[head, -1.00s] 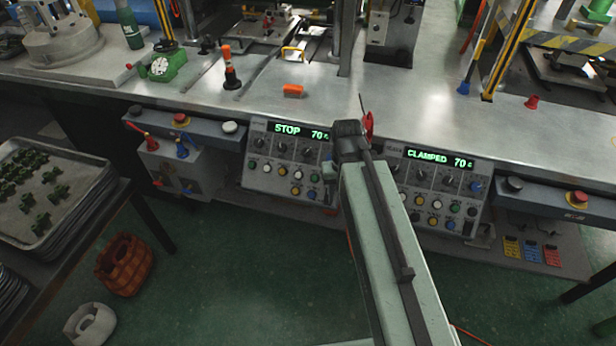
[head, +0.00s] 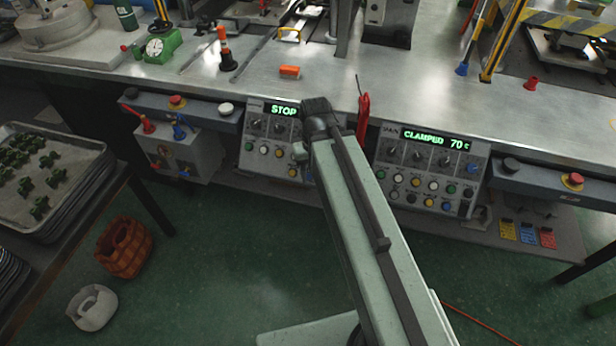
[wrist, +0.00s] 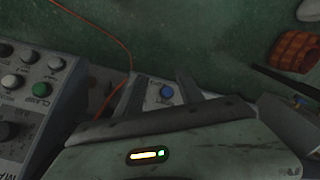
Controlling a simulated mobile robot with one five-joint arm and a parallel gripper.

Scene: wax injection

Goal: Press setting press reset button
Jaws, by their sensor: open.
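Two grey control panels hang at the bench front in the head view. The left panel (head: 256,127) reads STOP and is partly covered by my arm. The right panel (head: 393,168) reads CLAMPED 70 C. Both carry dark knobs and coloured buttons; I cannot read which one is reset. A green button (wrist: 40,90) marked CLAMP is on another panel at left.
A red tool (head: 363,115) stands at the bench edge between the panels. Red mushroom buttons (head: 177,101) and (head: 572,180) flank them. A tray (head: 75,205) of green parts and an orange basket (head: 125,247) are at left. Green floor is open in front.

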